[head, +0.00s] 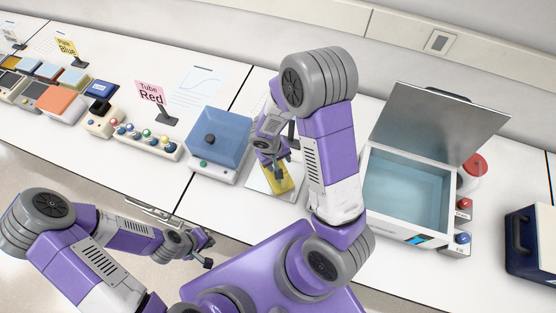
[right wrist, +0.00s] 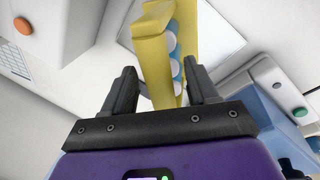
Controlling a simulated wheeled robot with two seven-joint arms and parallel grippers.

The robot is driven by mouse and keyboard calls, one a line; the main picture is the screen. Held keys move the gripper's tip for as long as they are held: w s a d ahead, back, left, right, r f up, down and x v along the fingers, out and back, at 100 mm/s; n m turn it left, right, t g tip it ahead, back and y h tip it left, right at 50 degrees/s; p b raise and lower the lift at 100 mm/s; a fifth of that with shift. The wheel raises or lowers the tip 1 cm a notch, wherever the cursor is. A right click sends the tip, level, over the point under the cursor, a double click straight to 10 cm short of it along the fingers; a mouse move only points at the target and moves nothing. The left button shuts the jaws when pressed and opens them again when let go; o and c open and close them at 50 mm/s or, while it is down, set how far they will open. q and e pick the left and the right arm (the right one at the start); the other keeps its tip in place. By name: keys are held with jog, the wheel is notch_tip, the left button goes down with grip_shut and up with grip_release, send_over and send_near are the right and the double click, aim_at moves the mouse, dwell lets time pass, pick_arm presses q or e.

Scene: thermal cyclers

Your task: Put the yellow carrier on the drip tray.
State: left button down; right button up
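The yellow carrier (head: 284,181) is in the middle of the head view, just below my right gripper (head: 276,160). In the right wrist view the carrier (right wrist: 151,48) holds several tubes with pale blue and white caps. The fingers of my right gripper (right wrist: 161,82) stand apart on either side of it, with a gap visible on the left. A flat, pale, thin-edged plate, apparently the drip tray (head: 258,183), lies under and beside the carrier. I cannot tell whether the carrier touches it. My left gripper (head: 207,250) is open and empty in front of the bench.
A blue-lidded cycler (head: 220,138) stands left of the plate. An open-lidded box with a bluish interior (head: 408,190) stands to the right. A dark blue case (head: 535,240) is at the far right.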

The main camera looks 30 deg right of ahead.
jog(key=shift+r+p, duration=0.3)
notch_tip(320, 180, up, 11)
jog(key=a+p, duration=0.2)
jog(key=s+a+f+y, duration=0.2)
jog(key=s+a+f, duration=0.1)
jog(key=f, duration=0.3)
jog(key=s+a+f+m+y, duration=0.1)
jog(key=s+a+f+y, duration=0.1)
jog(key=f, duration=0.4)
jog(key=s+a+f+y, duration=0.2)
jog(key=s+a+f, duration=0.2)
jog(key=a+f, duration=0.1)
jog(key=shift+x, duration=0.95)
jog(key=shift+s+f+m+t, duration=0.4)
jog(key=shift+f, duration=0.05)
